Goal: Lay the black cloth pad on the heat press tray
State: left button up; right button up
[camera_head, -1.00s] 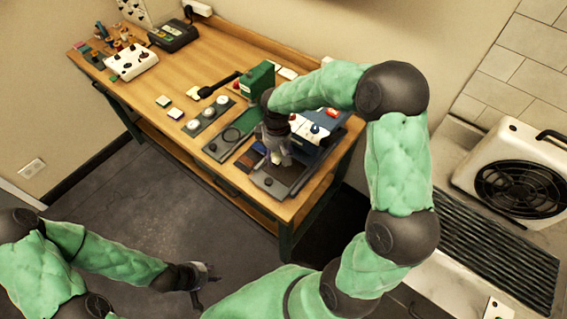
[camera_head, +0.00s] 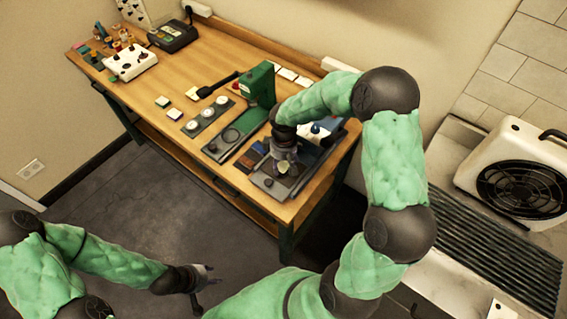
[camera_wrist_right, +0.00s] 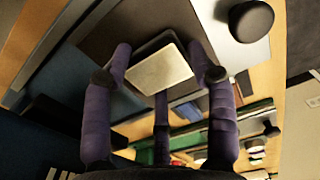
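A small square pad (camera_wrist_right: 158,68) with a pale top and dark edges sits between the fingertips of my right gripper in the right wrist view; I cannot tell if this is the black cloth pad. A pale patch also shows under that gripper (camera_head: 284,163) in the head view. The right gripper is low over the dark flat tray (camera_head: 270,187) at the table's near right end. Its fingers flank the small pad, but whether they grip it is unclear. My left gripper (camera_head: 203,282) is away from the table, over the floor, its fingers seemingly apart.
The press body with knobs (camera_head: 318,130) stands just behind the tray, close to my right arm. A green upright machine (camera_head: 260,85) stands left of it. A rack with round white pieces (camera_head: 209,113) lies further left. The floor (camera_head: 150,205) before the table is clear.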

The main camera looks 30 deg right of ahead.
aim_at(284, 166)
jog(key=o, duration=0.4)
jog(key=shift+r, duration=0.15)
notch_tip(284, 166, up, 12)
jog(key=shift+p, duration=1.05)
